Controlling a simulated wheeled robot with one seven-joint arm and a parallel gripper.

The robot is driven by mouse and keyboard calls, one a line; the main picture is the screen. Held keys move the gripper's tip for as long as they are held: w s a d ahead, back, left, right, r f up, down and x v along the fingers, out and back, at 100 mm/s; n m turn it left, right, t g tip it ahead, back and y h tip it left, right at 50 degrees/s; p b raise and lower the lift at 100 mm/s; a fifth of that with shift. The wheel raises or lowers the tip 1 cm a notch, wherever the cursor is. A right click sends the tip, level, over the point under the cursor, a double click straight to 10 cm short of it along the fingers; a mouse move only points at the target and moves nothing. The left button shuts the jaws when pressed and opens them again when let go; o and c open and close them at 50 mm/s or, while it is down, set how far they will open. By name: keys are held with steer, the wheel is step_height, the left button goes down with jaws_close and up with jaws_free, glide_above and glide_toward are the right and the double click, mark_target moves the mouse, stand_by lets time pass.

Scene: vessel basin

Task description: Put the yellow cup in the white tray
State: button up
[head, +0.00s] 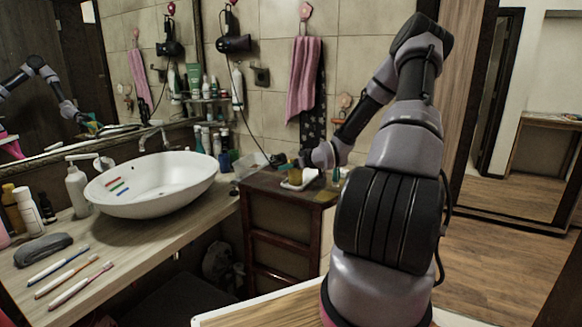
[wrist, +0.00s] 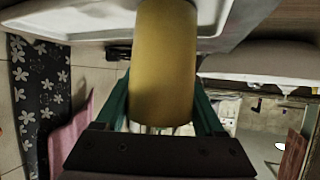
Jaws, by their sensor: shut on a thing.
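The yellow cup (wrist: 163,60) fills the middle of the wrist view. My gripper (wrist: 163,98) is shut on it, with one green finger on each side. The white tray (wrist: 75,18) shows behind the cup at the top of the wrist view. I cannot tell whether the cup touches the tray. My gripper's fingers are small and partly hidden in the head view.
A white basin (head: 152,184) stands on the wooden counter at left, with toothbrushes (head: 67,275) and bottles around it. More bottles (head: 215,143) stand behind the basin. A pink towel (head: 303,80) hangs on the wall above the cabinet (head: 285,225).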

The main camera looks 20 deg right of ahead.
steer(key=o, duration=1.3)
steer(key=shift+f, duration=0.1)
